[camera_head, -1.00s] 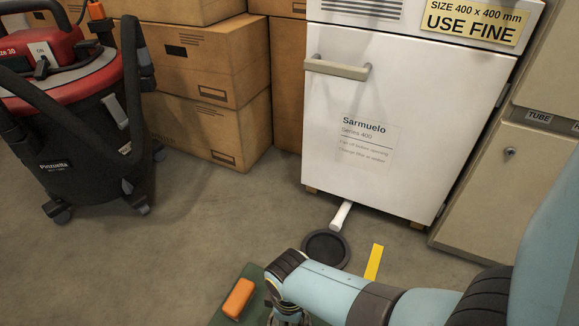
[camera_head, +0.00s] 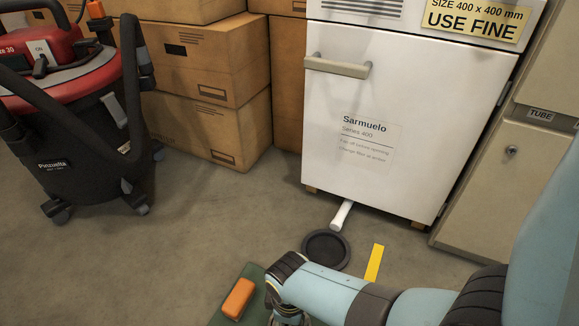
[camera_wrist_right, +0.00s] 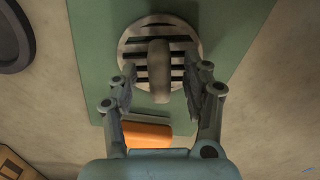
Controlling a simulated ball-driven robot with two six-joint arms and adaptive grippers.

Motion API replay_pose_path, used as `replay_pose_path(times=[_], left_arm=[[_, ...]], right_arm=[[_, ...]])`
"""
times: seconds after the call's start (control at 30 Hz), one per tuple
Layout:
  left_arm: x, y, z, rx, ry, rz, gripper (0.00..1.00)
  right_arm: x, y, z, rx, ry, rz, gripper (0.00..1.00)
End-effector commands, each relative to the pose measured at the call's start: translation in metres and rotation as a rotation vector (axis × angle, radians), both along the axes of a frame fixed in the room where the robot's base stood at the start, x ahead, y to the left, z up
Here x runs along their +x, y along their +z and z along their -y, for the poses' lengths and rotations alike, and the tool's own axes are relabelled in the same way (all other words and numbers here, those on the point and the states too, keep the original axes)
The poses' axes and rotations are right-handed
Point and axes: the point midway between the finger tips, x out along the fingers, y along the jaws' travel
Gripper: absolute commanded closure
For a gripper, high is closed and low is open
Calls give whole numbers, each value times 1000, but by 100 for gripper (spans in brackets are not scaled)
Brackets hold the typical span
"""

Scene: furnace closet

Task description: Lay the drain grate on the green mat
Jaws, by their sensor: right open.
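The drain grate (camera_wrist_right: 158,60) is a pale round disc with dark slots and a raised bar across its middle. It lies on the green mat (camera_wrist_right: 95,65) in the right wrist view. My right gripper (camera_wrist_right: 157,86) is open, with its fingers on either side of the grate's bar and apart from it. In the head view the mat (camera_head: 252,271) shows at the bottom edge, and my right arm hides the grate. My right gripper (camera_head: 285,318) is mostly cut off there. My left gripper is not in view.
A dark round drain (camera_head: 326,250) is in the floor below a white pipe (camera_head: 341,215) from the furnace (camera_head: 400,130). A yellow strip (camera_head: 374,263) lies nearby. A vacuum (camera_head: 85,130) and boxes (camera_head: 205,60) stand behind.

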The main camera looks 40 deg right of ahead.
Motion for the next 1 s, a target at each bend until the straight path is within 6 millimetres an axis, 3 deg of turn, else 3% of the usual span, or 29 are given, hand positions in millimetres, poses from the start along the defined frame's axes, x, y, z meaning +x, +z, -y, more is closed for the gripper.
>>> replay_pose_path(times=[0.17, 0.7, 1.0], left_arm=[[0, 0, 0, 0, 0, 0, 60], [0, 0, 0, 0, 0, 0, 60], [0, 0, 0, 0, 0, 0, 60]], right_arm=[[0, 13, 0, 0, 0, 2, 51], [0, 111, 0, 0, -1, 3, 51], [0, 121, 0, -1, 0, 2, 51]])
